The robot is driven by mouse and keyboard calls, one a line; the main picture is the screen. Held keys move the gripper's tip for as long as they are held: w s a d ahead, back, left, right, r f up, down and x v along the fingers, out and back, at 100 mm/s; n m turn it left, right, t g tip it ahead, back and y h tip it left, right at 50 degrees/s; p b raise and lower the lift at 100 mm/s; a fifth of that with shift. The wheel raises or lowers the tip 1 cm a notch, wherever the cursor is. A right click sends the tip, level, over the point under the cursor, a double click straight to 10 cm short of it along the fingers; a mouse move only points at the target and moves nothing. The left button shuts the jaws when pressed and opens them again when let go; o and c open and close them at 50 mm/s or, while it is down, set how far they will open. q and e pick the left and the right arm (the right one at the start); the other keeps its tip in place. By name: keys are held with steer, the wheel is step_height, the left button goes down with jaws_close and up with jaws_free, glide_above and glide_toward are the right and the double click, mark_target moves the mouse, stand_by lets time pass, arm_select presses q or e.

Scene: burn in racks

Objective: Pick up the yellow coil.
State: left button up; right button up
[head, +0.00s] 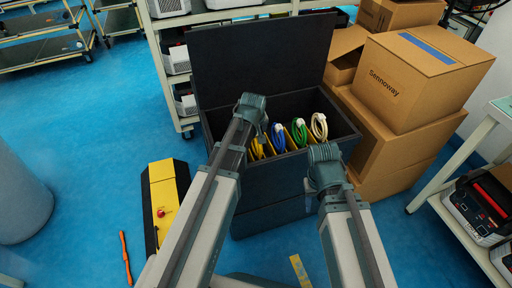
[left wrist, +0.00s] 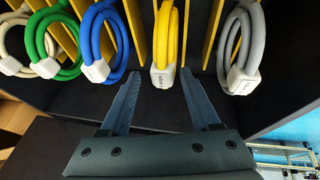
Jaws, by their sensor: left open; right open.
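The yellow coil (left wrist: 165,38) hangs between yellow dividers in the left wrist view, with a white tag at its lower end. In the head view the yellow coil (head: 257,149) is partly hidden by my left arm. My left gripper (left wrist: 163,98) is open, its two fingers pointing toward the yellow coil, one to each side of its tag; I cannot tell whether they touch it. In the head view the left gripper (head: 262,134) is over the open black case (head: 270,178). My right gripper (head: 324,160) is at the case's front right edge, open and holding nothing visible.
Blue (left wrist: 97,42), green (left wrist: 45,45) and cream (left wrist: 16,42) coils hang left of the yellow one, a grey coil (left wrist: 240,48) right. Cardboard boxes (head: 415,65) stand right of the case. A yellow and black case (head: 163,190) lies on the floor at left.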

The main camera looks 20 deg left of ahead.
arm_select(q)
steer(key=b+x, duration=0.4)
steer(key=x, duration=0.1)
steer(key=shift+s+f+b, duration=0.25)
steer(key=shift+f+b, duration=0.05)
steer(key=shift+b, duration=0.1)
steer(key=shift+r, duration=0.1)
jaws_close()
